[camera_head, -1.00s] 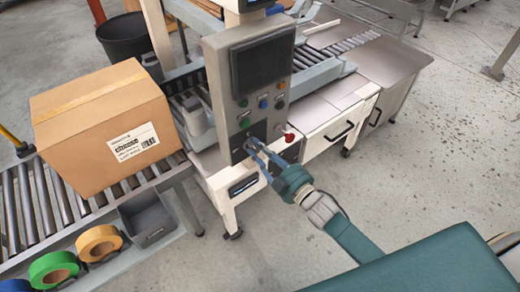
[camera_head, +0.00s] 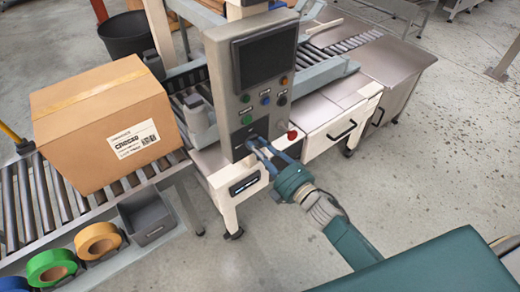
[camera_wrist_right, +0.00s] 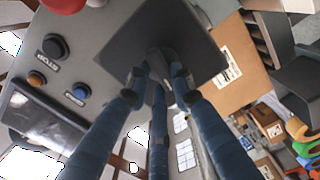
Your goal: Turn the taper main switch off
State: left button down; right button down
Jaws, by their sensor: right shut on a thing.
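The taper's grey control panel (camera_head: 229,88) stands upright in the middle of the head view. The main switch sits low on this panel, mostly hidden by my fingers; its dark square plate (camera_wrist_right: 200,30) shows in the right wrist view. My right gripper (camera_head: 256,145) reaches the panel from the lower right. In the right wrist view its blue fingers (camera_wrist_right: 160,70) close around a dark knob in front of the plate. The knob's exact angle cannot be told. My left gripper is not in view.
A red mushroom button (camera_head: 292,135) sits right of the switch. Several buttons, one blue (camera_wrist_right: 81,92), lie near it. A cardboard box (camera_head: 106,121) rests on the roller conveyor (camera_head: 38,205) at left. Tape rolls (camera_head: 98,241) hang in front. Floor at right is clear.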

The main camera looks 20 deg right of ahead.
jog(key=shift+f+n+b, duration=0.15)
jog(key=shift+n+b, duration=0.2)
jog(key=shift+n, duration=0.85)
jog(key=shift+a, duration=0.1)
jog(key=c, duration=1.5)
grip_release()
jog(key=v, duration=1.2)
